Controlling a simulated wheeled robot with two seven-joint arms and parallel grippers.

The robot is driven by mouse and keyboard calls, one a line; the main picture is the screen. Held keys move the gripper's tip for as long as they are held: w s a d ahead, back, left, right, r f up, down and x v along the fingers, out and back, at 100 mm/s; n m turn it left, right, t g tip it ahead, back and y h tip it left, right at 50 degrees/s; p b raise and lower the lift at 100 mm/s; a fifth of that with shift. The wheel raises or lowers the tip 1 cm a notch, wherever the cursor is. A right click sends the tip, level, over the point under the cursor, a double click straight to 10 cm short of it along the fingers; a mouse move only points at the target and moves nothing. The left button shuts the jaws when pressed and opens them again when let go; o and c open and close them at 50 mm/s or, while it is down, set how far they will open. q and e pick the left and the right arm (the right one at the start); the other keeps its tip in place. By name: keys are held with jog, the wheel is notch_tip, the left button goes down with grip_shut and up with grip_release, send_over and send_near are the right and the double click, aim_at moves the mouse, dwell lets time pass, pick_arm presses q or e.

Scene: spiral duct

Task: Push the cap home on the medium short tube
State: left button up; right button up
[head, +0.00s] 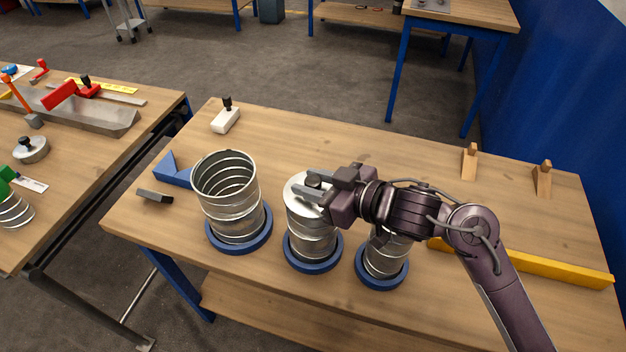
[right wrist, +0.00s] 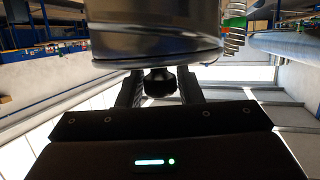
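The medium short tube (head: 312,237) is the middle one of three ribbed metal tubes and stands upright in a blue ring (head: 312,265). A round metal cap (head: 296,193) with a black knob (head: 314,181) covers its top. My right gripper (head: 316,187) reaches in from the right, with its fingers on either side of the knob. My left gripper is not in view.
A wider open tube (head: 230,196) stands left and a narrower tube (head: 386,257) stands right, partly behind my arm. A white block with a black knob (head: 226,120), a blue angled piece (head: 172,170), wooden stops (head: 469,162) and a yellow bar (head: 560,268) lie around. The back middle is clear.

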jog(key=o, duration=0.4)
jog(key=shift+c, duration=0.2)
jog(key=b+v, duration=0.1)
jog(key=v, duration=0.6)
jog(key=shift+s+d+r, duration=0.2)
jog(key=shift+s+d, duration=0.05)
jog(key=shift+d, duration=0.05)
